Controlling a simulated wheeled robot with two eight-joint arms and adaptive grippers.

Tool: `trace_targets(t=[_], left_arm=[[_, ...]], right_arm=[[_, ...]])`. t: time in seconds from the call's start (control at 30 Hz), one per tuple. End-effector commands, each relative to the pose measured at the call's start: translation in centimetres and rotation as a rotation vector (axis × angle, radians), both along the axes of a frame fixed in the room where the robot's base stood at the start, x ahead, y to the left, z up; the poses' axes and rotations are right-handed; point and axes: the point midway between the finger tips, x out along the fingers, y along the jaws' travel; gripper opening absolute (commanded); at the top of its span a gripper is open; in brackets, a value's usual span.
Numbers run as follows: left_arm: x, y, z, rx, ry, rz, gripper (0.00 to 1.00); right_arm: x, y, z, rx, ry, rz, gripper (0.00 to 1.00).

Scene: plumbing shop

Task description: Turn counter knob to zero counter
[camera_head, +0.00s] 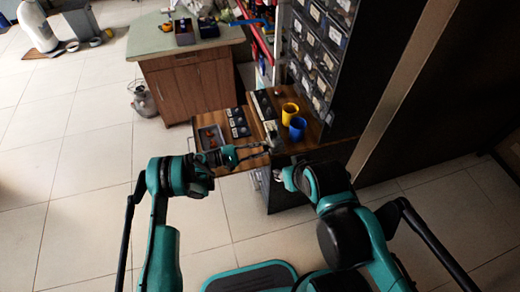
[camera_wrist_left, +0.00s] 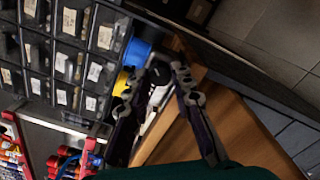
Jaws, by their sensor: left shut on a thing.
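My left gripper (camera_head: 264,148) reaches in from the left over the front of the wooden bench. In the left wrist view the same gripper (camera_wrist_left: 168,78) has its fingertips around a small grey and white device, the counter (camera_wrist_left: 157,96). The gripper is shut on what appears to be the counter's knob, which the fingers mostly hide. The counter's number display is too small to read. My right arm ends near the bench's front edge, and its gripper (camera_head: 282,178) is small and partly hidden by its own arm.
A tall rack of drawers (camera_head: 322,60) rises at the back right. A grey tray (camera_head: 211,137) lies left of the gripper. Open floor lies to the left.

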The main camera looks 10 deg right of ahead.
Motion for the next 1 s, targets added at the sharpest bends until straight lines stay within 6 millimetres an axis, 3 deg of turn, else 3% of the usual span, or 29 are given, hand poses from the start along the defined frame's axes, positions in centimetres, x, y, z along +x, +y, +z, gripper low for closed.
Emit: trace_targets(t=[0.6,1.0], left_arm=[[-0.01,-0.02,-0.01,0.020,-0.565,0.000,0.00],[-0.01,-0.02,-0.02,0.028,-0.792,0.000,0.00]], right_arm=[[0.00,0.00,0.00,0.000,0.000,0.000,0.40],[0.00,0.00,-0.01,0.000,0.000,0.000,0.40]])
